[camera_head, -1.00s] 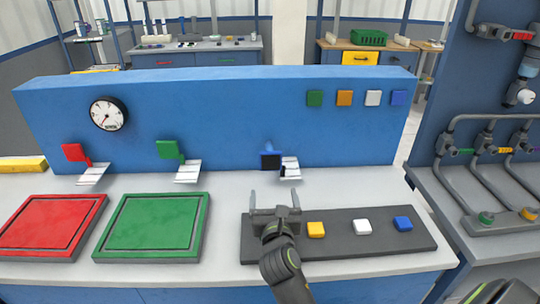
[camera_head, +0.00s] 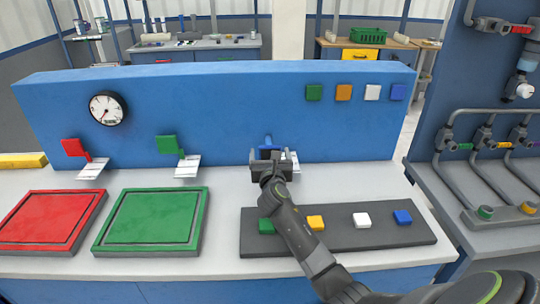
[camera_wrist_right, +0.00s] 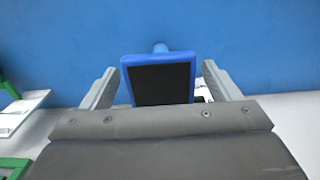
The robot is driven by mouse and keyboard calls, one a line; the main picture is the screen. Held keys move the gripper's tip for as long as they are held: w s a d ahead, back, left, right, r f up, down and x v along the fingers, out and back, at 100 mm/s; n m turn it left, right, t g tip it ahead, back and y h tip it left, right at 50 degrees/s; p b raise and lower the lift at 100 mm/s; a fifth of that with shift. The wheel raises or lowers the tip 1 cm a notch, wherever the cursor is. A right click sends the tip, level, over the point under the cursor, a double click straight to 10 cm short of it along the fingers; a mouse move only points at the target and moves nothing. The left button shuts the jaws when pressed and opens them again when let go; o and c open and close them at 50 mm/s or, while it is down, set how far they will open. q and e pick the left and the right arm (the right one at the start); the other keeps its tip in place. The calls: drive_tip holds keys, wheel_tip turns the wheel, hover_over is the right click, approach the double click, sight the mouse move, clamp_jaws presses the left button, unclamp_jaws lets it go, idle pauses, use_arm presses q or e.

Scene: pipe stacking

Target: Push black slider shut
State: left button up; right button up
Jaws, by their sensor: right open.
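The black slider (camera_wrist_right: 162,84) has a black face with a blue rim and stands at the blue wall. In the head view only its blue top (camera_head: 267,143) shows above my right gripper, which hides most of it. My right gripper (camera_head: 271,153) is in front of it. In the right wrist view its two grey fingers (camera_wrist_right: 160,86) are open, one on each side of the slider, with small gaps. Whether anything touches is hard to tell. My left gripper is not in view.
Red (camera_head: 72,147) and green (camera_head: 168,144) sliders sit on the blue wall (camera_head: 220,110) to the left. Red (camera_head: 45,220) and green (camera_head: 150,217) trays lie on the table. A dark strip (camera_head: 335,238) with coloured blocks lies in front, under my right arm.

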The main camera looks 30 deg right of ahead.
drive_tip(key=shift+w+d, duration=0.15)
drive_tip(key=shift+w, duration=0.1)
drive_tip(key=shift+c, duration=0.3)
drive_tip(key=c, duration=1.3)
drive_tip(key=shift+b+x, duration=0.45)
drive_tip(key=shift+x, duration=1.65)
